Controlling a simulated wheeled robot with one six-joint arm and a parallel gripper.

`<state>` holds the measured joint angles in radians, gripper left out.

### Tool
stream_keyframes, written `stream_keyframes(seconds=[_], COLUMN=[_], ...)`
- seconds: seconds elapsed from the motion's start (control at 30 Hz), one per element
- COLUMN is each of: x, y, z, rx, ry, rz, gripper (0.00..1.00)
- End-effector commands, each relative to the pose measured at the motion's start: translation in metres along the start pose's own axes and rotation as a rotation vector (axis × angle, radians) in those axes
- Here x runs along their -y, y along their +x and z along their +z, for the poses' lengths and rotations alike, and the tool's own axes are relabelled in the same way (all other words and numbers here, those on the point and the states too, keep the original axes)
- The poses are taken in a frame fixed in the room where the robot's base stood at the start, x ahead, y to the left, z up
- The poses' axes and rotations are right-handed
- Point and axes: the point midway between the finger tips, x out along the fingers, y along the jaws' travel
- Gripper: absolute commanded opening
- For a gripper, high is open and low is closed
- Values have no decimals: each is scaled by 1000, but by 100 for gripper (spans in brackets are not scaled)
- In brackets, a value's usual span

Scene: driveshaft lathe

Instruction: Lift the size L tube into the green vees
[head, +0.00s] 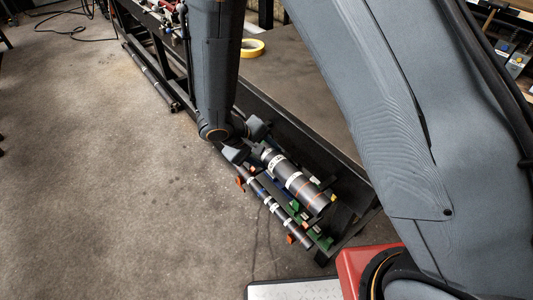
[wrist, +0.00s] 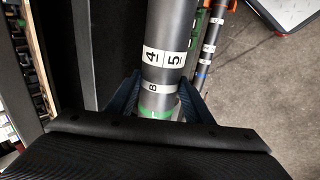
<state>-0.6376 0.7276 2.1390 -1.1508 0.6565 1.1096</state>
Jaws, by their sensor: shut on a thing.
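A thick dark grey tube (head: 297,183) with white labels and thin orange rings lies along the rack at the lower centre of the head view. My gripper (head: 247,143) is shut on its far end. In the wrist view, the blue fingers of my gripper (wrist: 157,100) stand either side of the tube (wrist: 172,25), near a "B" label and a green band. I read no L on it. Green vees (head: 322,242) show beside and partly under the tube. Whether the tube touches them is hidden.
A thinner banded tube (head: 272,203) lies parallel on the left, near orange vees (head: 292,239); it also shows in the wrist view (wrist: 208,42). A yellow tape roll (head: 252,48) sits on the bench behind. Open concrete floor (head: 120,180) lies left.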

Motion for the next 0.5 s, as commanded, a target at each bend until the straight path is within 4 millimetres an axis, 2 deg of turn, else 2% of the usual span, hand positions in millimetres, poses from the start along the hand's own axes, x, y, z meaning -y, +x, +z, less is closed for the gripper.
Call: stream_keyframes(seconds=[0.27,0.3,0.4,0.5], x=[-1,-1,-1,0], y=[-1,-1,0,0], z=[-1,-1,0,0], rx=[-2,-2,-1,-1], ry=[1,1,1,1], rz=[2,2,2,1], gripper=[0,51,68,68])
